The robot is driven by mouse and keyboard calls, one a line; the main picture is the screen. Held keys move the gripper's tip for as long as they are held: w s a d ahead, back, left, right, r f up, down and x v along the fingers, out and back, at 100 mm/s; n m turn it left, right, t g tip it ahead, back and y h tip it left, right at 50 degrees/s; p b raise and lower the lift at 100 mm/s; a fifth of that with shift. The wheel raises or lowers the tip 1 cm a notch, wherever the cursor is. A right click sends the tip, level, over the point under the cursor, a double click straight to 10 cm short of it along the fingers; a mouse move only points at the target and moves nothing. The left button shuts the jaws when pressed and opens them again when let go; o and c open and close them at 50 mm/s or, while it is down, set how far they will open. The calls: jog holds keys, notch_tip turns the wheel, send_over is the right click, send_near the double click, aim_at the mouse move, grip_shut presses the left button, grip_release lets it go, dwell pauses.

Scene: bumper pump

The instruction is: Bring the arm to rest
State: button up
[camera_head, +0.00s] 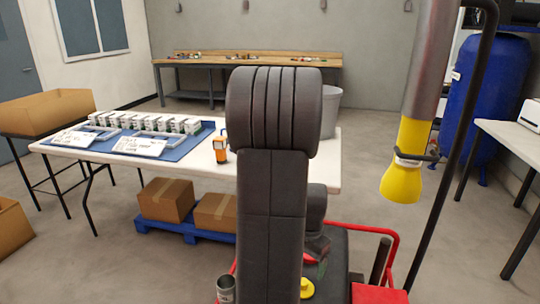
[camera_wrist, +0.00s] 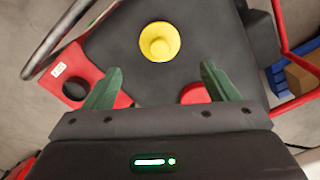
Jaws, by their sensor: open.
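My gripper (camera_wrist: 157,85) shows in the wrist view with its two green fingers wide apart and nothing between them. Beyond the fingers is the dark top of my own base, with a round yellow knob (camera_wrist: 159,42) on it. The knob lies past the fingertips and I see no contact.
A white table (camera_head: 325,170) with a blue mat (camera_head: 185,147), several small boxes and an orange item (camera_head: 220,148) stands ahead. Cardboard boxes (camera_head: 166,199) sit on a blue pallet (camera_head: 190,233) below. A yellow-ended hanging tube (camera_head: 405,165) and a blue tank (camera_head: 490,90) are at right.

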notch_tip(320, 180, down, 9)
jog(key=shift+r+b, duration=0.1)
jog(key=shift+b, duration=0.75)
jog(key=shift+r+p, duration=0.5)
jog(key=shift+r, duration=1.5)
